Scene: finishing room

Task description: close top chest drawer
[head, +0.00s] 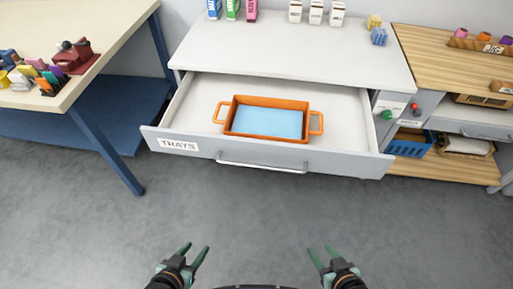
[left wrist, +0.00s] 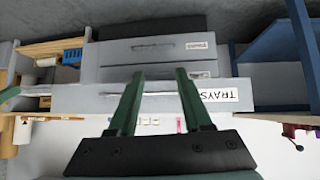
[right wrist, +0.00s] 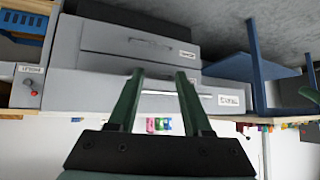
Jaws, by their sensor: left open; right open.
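The top chest drawer (head: 345,160), labelled TRAYS, is pulled out of the grey chest (head: 290,45) in the head view. An orange tray (head: 266,101) with two handles and a light blue inside lies in it. A bar handle (head: 262,167) runs along the drawer front. My left gripper (head: 196,250) and right gripper (head: 322,252) are open and empty, low in the head view, apart from the drawer front. The drawer front also shows beyond the fingers in the left wrist view (left wrist: 75,97) and the right wrist view (right wrist: 60,86).
A workbench (head: 110,45) with a red vise (head: 75,57) stands at the left. A wooden-topped bench (head: 430,50) with a blue crate (head: 408,145) below is at the right. Cartons (head: 315,12) stand on the chest top. Grey floor (head: 250,215) before the drawer is clear.

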